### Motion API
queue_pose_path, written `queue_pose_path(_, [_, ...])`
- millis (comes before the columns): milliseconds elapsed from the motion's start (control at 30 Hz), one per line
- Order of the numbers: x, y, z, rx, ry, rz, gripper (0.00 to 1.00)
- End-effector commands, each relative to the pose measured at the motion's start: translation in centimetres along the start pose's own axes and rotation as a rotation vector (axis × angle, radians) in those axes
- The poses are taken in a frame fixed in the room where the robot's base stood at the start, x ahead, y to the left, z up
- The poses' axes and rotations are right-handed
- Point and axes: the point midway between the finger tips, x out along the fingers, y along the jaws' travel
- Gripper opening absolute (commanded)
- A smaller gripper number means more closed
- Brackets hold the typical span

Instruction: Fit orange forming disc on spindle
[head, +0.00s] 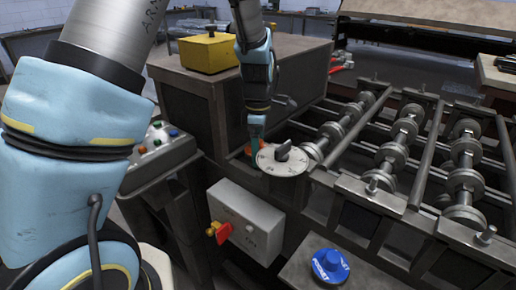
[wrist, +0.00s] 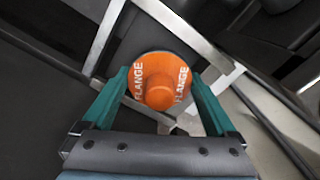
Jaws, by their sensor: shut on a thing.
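The orange forming disc (wrist: 162,82) has a raised round hub and white FLANGE lettering. In the wrist view it sits between the two teal fingers of my gripper (wrist: 160,90), which are shut on it. In the head view my gripper (head: 257,138) points down at the machine's near end, by the grey box housing. Only a bit of the orange disc (head: 249,149) shows there, behind a pale numbered dial. I cannot make out a bare spindle under the disc; the disc and gripper hide what lies below.
The numbered dial (head: 278,164) with a dark knob is close to my gripper. Rows of roller shafts (head: 392,158) extend right. A blue disc (head: 326,266) lies on a grey stand in front. A switch box (head: 246,226) with a red handle and a yellow box (head: 208,53) stand nearby.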

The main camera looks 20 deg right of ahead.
Motion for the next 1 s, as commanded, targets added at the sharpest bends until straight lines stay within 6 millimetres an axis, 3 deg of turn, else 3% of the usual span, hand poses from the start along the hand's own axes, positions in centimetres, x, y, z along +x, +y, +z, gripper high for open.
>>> queue_pose_path(733, [1.8, -0.2, 0.0, -0.001, 0.001, -0.005, 0.01])
queue_pose_path(1000, [1.6, -0.2, 0.0, 0.0, 0.001, -0.004, 0.0])
